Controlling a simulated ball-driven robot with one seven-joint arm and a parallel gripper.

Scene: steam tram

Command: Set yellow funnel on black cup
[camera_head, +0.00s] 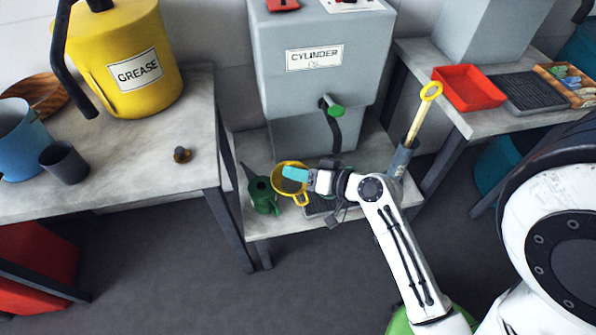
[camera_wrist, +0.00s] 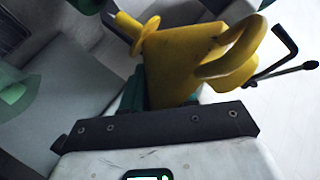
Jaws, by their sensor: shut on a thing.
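The yellow funnel (camera_head: 281,188) has a wide rim and a loop handle. In the head view it is over the low middle bench, with its mouth facing up toward the camera. My gripper (camera_head: 296,174) has teal fingers and is shut on the funnel. In the wrist view the funnel (camera_wrist: 180,62) fills the space in front of the fingers, its narrow spout at upper left and loop handle at right. The black cup (camera_head: 65,165), dark grey to black, stands upright on the left bench, well apart from my gripper. The cup is not visible in the wrist view.
A green watering can (camera_head: 262,196) is close left of the funnel. A blue bucket (camera_head: 19,140), a yellow grease can (camera_head: 128,60) and a small brown knob (camera_head: 182,155) stand on the left bench (camera_head: 125,188). A grey cylinder box (camera_head: 320,60) rises behind my gripper.

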